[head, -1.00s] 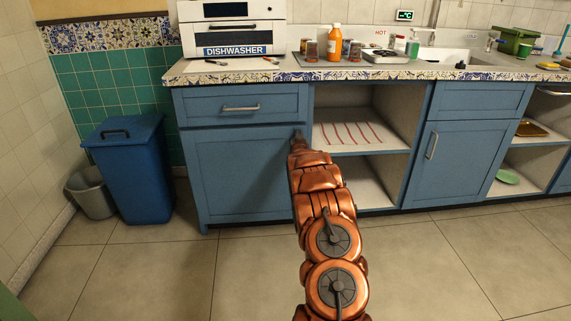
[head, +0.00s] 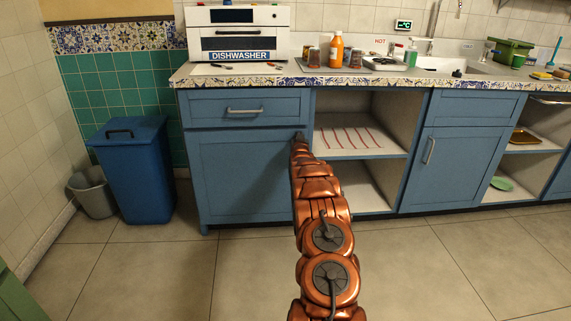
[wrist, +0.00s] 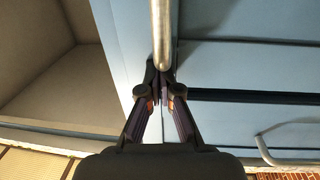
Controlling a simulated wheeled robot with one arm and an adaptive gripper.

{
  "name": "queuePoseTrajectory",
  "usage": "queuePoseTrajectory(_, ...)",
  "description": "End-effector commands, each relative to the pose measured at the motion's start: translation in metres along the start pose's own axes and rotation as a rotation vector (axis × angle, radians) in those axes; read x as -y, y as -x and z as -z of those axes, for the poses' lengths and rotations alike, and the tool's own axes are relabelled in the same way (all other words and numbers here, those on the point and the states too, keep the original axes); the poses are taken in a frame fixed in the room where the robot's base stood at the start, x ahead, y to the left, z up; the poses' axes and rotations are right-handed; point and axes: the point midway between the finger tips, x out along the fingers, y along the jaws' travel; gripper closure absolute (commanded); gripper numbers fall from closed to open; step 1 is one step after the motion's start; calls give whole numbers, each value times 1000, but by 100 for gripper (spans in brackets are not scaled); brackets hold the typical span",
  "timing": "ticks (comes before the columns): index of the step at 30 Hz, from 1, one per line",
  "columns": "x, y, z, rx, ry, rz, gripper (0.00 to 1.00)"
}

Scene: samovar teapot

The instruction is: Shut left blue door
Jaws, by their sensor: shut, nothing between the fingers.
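The left blue door (head: 245,177) is a flat panel below the drawer in the head view. It looks about flush with the cabinet front; I cannot tell whether a small gap remains. My gripper (head: 299,137) is at its upper right corner. In the wrist view the door (wrist: 240,67) fills the right side, and its vertical metal handle (wrist: 161,35) runs down to my gripper (wrist: 163,84). The gripper is shut and empty, its fingertips at the handle's end; I cannot tell whether they touch it. My arm hides the handle in the head view.
The drawer (head: 246,107) above the door is shut. An open shelf (head: 350,137) lies right of the gripper. A blue bin (head: 136,172) and a grey bucket (head: 93,192) stand left of the cabinet. The counter (head: 340,79) overhangs above. The floor in front is clear.

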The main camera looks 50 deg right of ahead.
Motion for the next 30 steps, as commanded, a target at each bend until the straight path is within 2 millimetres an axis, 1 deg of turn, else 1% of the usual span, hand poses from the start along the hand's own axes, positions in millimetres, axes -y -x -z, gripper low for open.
queuePoseTrajectory(1, 2, -4, 34, -60, 1, 3, 100)
queuePoseTrajectory(7, -1, -3, 33, -61, -1, 2, 100)
queuePoseTrajectory(11, 1, 5, 33, -58, -1, 1, 100)
queuePoseTrajectory(16, 8, 26, 41, -57, 8, -1, 100)
queuePoseTrajectory(20, 19, 41, 42, -50, 16, 6, 100)
queuePoseTrajectory(23, 25, 52, 37, -40, 19, 10, 100)
queuePoseTrajectory(26, 25, 61, 35, -37, 21, 11, 100)
queuePoseTrajectory(30, 20, 74, 34, -35, 23, 7, 100)
